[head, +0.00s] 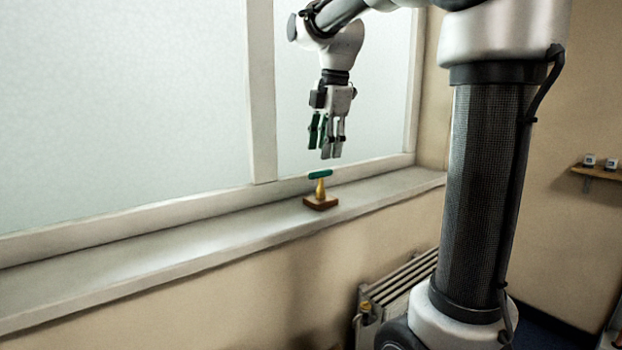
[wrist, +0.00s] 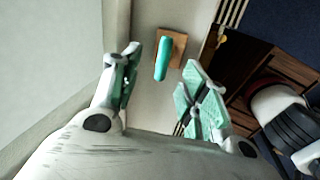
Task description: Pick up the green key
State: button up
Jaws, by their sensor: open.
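The green key (head: 320,175) lies level on top of a small brass post (head: 320,190), which stands on a brown wooden block (head: 320,202) on the window sill. In the wrist view the green key (wrist: 162,58) shows from above as a teal bar over the wooden block (wrist: 177,38). My gripper (head: 327,152) hangs above the key, pointing down, with a gap between fingertips and key. In the wrist view my gripper (wrist: 160,72) has its fingers spread, with the key seen between and beyond them. It is open and empty.
The window sill (head: 200,235) runs along the window frame (head: 262,90), close behind the key. A radiator (head: 395,285) with a brass valve stands below the sill. A small shelf (head: 598,172) is on the right wall. The sill left of the block is clear.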

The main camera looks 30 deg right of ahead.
aim_at(323, 170)
jog(key=shift+n, duration=0.7)
jog(key=x, duration=0.8)
jog(key=shift+s+d, duration=0.15)
jog(key=shift+s, duration=0.15)
grip_shut()
